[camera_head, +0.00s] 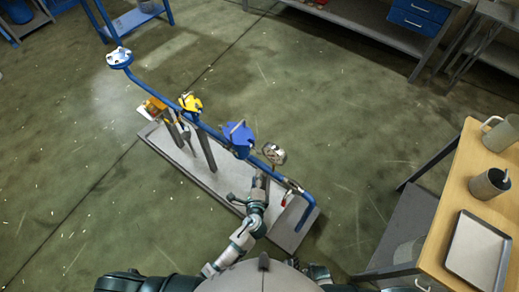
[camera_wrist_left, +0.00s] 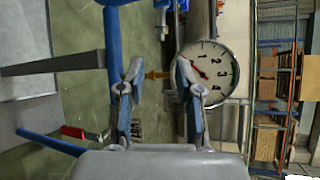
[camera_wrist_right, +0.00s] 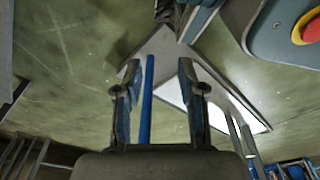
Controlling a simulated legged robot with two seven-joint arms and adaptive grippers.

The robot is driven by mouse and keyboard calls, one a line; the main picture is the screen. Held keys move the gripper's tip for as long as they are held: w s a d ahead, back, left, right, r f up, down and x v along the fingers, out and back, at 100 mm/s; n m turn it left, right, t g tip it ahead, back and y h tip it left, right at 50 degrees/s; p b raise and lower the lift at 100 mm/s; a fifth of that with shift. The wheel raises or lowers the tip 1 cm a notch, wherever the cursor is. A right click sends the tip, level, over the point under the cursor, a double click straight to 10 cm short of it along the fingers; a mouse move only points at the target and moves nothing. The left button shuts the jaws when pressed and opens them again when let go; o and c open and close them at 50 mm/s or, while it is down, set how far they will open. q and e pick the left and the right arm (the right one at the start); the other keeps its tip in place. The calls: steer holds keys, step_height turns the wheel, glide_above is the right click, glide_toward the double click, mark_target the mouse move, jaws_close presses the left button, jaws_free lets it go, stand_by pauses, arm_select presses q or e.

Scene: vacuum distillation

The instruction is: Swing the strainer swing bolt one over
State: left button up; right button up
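A blue-bodied fitting (camera_head: 238,138) with a grey bar across its top sits on the blue pipe line; it may be the strainer, and I cannot make out its swing bolt. My left gripper (camera_head: 260,182) is in front of the pipe's right part, just below a round gauge (camera_head: 273,153). In the left wrist view the left gripper (camera_wrist_left: 158,75) is open, with nothing between its fingertips, and the gauge (camera_wrist_left: 208,71) shows behind the right finger. My right gripper (camera_wrist_right: 158,72) is open and empty in the right wrist view; a blue pipe (camera_wrist_right: 147,100) shows between its fingers.
The pipe line stands on a grey base plate (camera_head: 205,178). A yellow valve (camera_head: 190,103) and a white-topped fitting (camera_head: 119,57) are farther left. A red handle (camera_wrist_left: 75,132) is near the left gripper. A wooden table (camera_head: 440,235) stands right.

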arm_select(q)
glide_toward(258, 151)
steer(key=w+f, duration=0.1)
steer(key=b+x, duration=0.1)
steer(key=x, duration=0.4)
steer(key=b+x, duration=0.1)
steer(key=x, duration=0.2)
steer(key=shift+d+b, duration=0.3)
steer(key=shift+w+a+f, duration=0.1)
steer(key=shift+w, duration=0.3)
steer(key=shift+w+a, duration=0.15)
steer(key=shift+a, duration=0.2)
arm_select(e)
steer(key=w+r, duration=0.4)
steer(key=r, duration=0.2)
steer(key=shift+a+r, duration=0.2)
steer(key=shift+a, duration=0.2)
